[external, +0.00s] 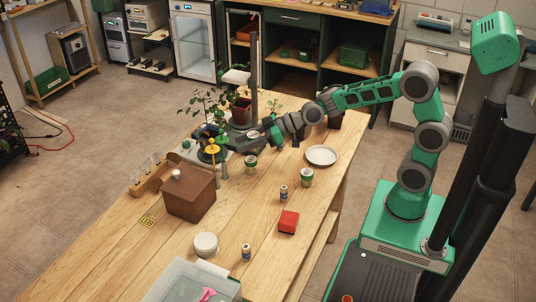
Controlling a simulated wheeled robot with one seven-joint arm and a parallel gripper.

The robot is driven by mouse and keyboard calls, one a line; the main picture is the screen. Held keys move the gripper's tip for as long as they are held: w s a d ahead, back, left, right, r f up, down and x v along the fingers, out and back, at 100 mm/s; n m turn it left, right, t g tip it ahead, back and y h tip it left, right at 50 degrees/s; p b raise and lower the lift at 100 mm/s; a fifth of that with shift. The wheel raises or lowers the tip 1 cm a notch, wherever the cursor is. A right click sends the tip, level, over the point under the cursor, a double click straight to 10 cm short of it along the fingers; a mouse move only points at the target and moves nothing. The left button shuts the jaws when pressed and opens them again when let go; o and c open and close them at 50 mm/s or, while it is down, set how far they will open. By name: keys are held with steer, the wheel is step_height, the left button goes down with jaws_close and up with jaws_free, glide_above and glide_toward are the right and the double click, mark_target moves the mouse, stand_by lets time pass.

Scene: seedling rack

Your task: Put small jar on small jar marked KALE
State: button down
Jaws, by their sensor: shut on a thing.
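My gripper (254,140) is at the far left end of my outstretched arm, above the back part of the wooden table. It is shut on a small pale thing (253,134), probably a small jar, largely hidden by the fingers. A small jar with a green band (251,165) stands upright on the table just below and in front of the gripper. A similar jar with a green band (306,178) stands further right. The lettering on both is too small to read, so I cannot tell which is marked KALE.
Potted plants and a grey stand (238,140) crowd the gripper's left. A white plate (321,156), small bottles (283,192) (246,252), a red box (288,222), a brown box (189,192), a white round container (206,245) and a clear bin (190,285) are spread over the table (245,215).

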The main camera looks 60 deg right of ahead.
steer(key=shift+w+a+f, duration=0.1)
steer(key=shift+w+f, duration=0.1)
steer(key=shift+f, duration=0.55)
steer(key=shift+w+d+f, duration=0.1)
steer(key=shift+w+f, duration=0.1)
steer(key=shift+f, duration=0.55)
steer(key=shift+w+a+f, duration=0.1)
steer(key=shift+w+f, duration=0.1)
steer(key=shift+f, duration=0.55)
steer(key=shift+f+b, duration=0.2)
steer(key=shift+b, duration=0.15)
steer(key=c, duration=0.8)
jaws_free()
steer(key=shift+c, duration=0.2)
steer(key=shift+r, duration=0.15)
